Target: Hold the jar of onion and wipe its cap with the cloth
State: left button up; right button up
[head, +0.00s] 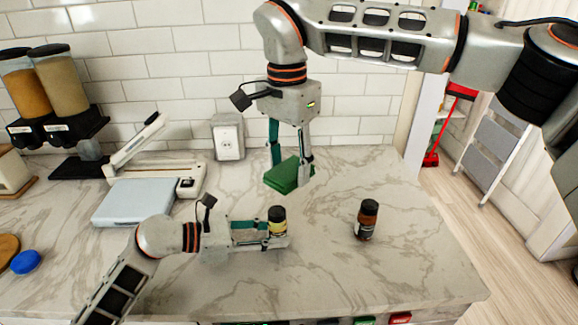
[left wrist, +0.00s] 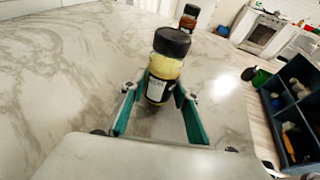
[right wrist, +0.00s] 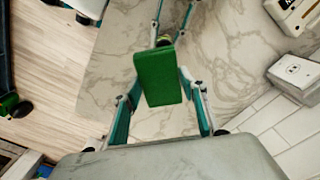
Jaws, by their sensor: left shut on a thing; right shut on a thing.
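A small jar with yellowish contents and a black cap (head: 278,222) stands upright on the marble counter. It also shows in the left wrist view (left wrist: 163,72). My left gripper (head: 282,232) comes in from the left, low over the counter, and is shut around this jar's body. The green cloth (head: 284,176) is a folded block, held by my right gripper (head: 291,160), which points down behind and above the jar. In the right wrist view the cloth (right wrist: 158,77) sits between the fingers and hides most of the jar below. The cloth and cap look apart.
A second jar with brown contents and a black cap (head: 367,220) stands to the right. A pale blue box (head: 134,203), a white appliance (head: 160,170) and a dispenser (head: 50,90) stand at the left. The counter's right side is mostly clear up to its edge.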

pick_arm(q)
jog(key=o, duration=0.9)
jog(key=shift+a, duration=0.1)
jog(key=v, duration=1.1)
jog(key=shift+s+a+r, duration=0.1)
jog(key=shift+s+a, duration=0.15)
jog(key=shift+a, duration=0.1)
